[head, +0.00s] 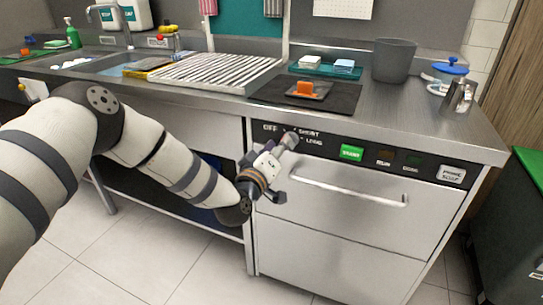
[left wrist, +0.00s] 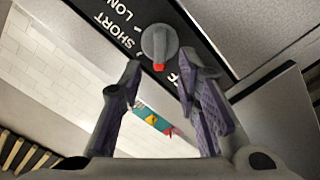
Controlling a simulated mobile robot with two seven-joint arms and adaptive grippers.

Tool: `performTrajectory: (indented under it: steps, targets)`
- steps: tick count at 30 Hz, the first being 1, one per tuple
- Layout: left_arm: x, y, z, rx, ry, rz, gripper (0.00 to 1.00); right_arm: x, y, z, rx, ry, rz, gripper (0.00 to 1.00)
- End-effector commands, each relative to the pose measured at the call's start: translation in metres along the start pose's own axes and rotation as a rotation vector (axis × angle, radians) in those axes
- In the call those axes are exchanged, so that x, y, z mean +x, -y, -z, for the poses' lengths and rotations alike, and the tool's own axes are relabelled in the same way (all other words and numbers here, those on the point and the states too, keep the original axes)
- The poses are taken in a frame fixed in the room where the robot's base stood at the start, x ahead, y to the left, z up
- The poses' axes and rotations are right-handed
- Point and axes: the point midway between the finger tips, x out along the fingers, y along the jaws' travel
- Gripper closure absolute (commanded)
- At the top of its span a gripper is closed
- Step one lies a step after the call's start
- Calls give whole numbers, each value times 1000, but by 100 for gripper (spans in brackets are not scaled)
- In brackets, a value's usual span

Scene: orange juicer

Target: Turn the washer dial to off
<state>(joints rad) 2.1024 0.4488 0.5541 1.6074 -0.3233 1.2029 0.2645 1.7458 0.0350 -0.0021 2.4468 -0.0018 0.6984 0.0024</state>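The washer dial (left wrist: 160,42) is a grey round knob with a red mark, on the dark control panel (head: 345,150) of the steel washer. In the left wrist view the red mark points toward the bottom of the picture, between the SHORT lettering and a partly hidden OFF label. My right gripper is not in view.
The panel also has a green START button (head: 351,153), dark indicators and a white button (head: 451,174). A handle bar (head: 350,190) runs across the washer front below. A black mat (head: 335,102), grey bin (head: 393,60) and metal pitcher (head: 459,96) stand on the counter above.

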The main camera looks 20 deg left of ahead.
Motion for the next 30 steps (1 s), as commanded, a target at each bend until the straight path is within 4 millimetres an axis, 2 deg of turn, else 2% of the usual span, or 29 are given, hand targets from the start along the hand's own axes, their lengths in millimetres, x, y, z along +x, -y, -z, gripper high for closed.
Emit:
performTrajectory:
  steps: [3,6,10,15,26,28,29,30]
  targets:
    - [-34,1,-1,-1,5,2,70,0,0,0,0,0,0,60]
    - [-59,1,-1,-2,4,2,70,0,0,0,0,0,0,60]
    - [-81,1,-1,0,3,2,70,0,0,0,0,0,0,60]
    - [-91,0,0,0,1,0,70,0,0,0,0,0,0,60]
    - [-91,0,-1,0,3,1,70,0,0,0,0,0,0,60]
    - [-95,3,-10,9,35,13,70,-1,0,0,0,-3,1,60]
    - [-100,7,-20,19,69,26,70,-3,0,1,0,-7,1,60]
    - [-111,13,-38,38,135,51,70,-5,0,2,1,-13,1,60]
